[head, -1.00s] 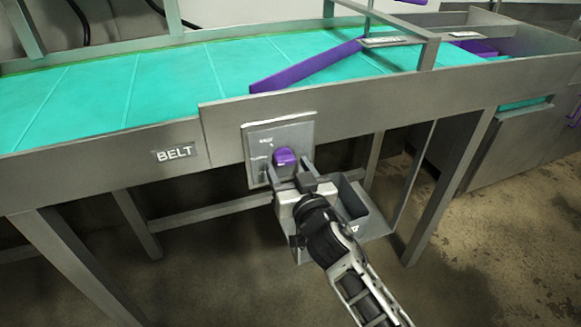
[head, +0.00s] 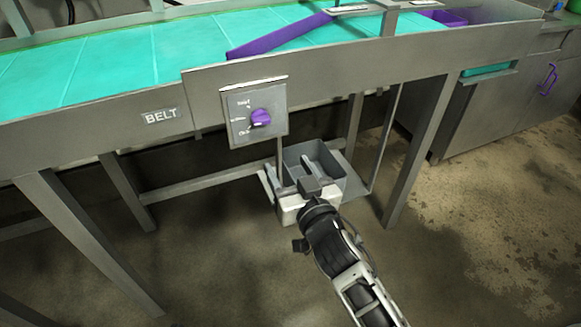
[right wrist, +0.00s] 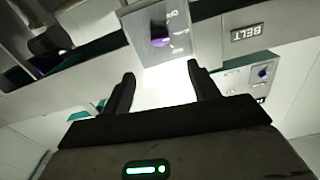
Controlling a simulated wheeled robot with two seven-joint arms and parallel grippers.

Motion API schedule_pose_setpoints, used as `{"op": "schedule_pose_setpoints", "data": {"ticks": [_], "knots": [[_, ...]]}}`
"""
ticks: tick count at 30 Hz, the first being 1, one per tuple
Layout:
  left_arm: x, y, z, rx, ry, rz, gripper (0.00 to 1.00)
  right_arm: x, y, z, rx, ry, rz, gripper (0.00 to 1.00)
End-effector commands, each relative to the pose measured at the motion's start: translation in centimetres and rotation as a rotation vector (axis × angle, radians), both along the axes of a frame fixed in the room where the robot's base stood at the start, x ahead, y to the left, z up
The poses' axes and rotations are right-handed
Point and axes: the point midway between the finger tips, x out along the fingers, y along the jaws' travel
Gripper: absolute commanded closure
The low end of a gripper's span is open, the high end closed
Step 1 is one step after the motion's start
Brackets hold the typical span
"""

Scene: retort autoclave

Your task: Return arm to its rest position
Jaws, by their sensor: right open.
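My right gripper (head: 295,165) is open and empty in the head view, below and to the right of the belt's switch panel. In the right wrist view its two fingers (right wrist: 161,88) stand apart with nothing between them. The purple knob (head: 261,118) sits on the grey switch panel (head: 240,105), apart from the gripper. The knob (right wrist: 159,36) and panel also show at the top of the right wrist view. My left gripper is not in view.
The conveyor frame (head: 330,67) carries a turquoise belt (head: 110,55) with a purple diverter bar (head: 280,37) across it. A grey open bin (head: 349,184) hangs below, close behind the gripper. Table legs (head: 418,150) stand to the right. The floor in front is clear.

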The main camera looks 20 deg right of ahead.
Motion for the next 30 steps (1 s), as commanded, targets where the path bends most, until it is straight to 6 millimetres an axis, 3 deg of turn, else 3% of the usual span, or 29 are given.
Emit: {"op": "schedule_pose_setpoints", "data": {"ticks": [8,11,14,18,21,25,30], "knots": [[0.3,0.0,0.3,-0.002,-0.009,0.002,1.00,0.0,0.0,0.0,0.001,0.001,0.000,0.40],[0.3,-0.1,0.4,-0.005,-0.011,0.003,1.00,-0.7,-0.3,-1.1,-0.007,0.032,-0.001,0.40],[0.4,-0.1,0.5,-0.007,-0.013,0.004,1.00,-3.3,-1.0,-4.3,-0.034,0.133,0.000,0.40],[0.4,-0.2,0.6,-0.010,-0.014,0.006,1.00,-9.4,-1.9,-10.0,-0.093,0.343,0.039,0.40],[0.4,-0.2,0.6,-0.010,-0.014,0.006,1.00,-13.8,-2.1,-13.0,-0.128,0.473,0.091,0.40],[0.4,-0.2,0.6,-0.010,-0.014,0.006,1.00,-17.7,-1.9,-15.1,-0.152,0.583,0.152,0.40],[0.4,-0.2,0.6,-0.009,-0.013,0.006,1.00,-19.1,-1.7,-15.7,-0.161,0.619,0.180,0.40]]}}
